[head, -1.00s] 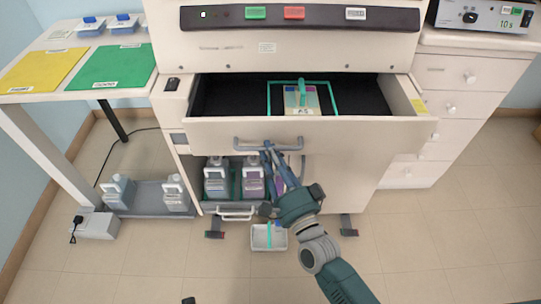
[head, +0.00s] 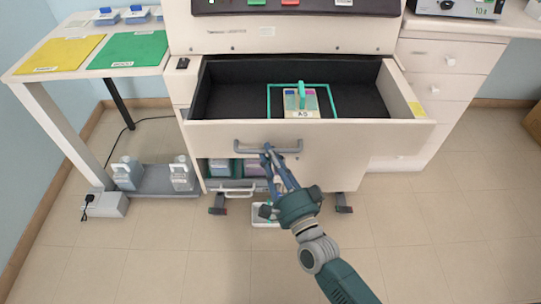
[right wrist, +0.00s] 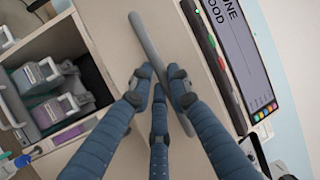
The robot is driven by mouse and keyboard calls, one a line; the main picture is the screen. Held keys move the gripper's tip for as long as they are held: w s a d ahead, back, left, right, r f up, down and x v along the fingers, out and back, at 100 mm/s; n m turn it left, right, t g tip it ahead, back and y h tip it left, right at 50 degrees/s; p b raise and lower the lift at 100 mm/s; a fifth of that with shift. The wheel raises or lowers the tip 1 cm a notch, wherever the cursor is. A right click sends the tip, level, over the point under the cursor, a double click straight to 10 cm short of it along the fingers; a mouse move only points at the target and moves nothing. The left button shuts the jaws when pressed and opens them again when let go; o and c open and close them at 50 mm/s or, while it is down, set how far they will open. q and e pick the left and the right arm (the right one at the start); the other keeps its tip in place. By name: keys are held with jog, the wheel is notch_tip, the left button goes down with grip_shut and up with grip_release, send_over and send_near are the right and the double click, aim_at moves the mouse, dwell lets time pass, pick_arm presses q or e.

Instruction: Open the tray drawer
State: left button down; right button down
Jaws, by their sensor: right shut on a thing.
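The tray drawer (head: 340,143) of the white machine stands pulled out, its dark inside showing from above. In it lies a slide tray (head: 302,105) with a green handle, inside a green outline. In the right wrist view the fingers (right wrist: 160,92) close around the handle (right wrist: 147,45). My left gripper is not in view.
A side table with yellow (head: 60,54) and green mats stands left.

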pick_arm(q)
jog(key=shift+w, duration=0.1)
pick_arm(e)
jog(key=c, duration=1.6)
grip_release()
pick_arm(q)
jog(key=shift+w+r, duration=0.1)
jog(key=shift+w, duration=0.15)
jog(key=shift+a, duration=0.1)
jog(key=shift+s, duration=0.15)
pick_arm(e)
jog(key=v, duration=1.2)
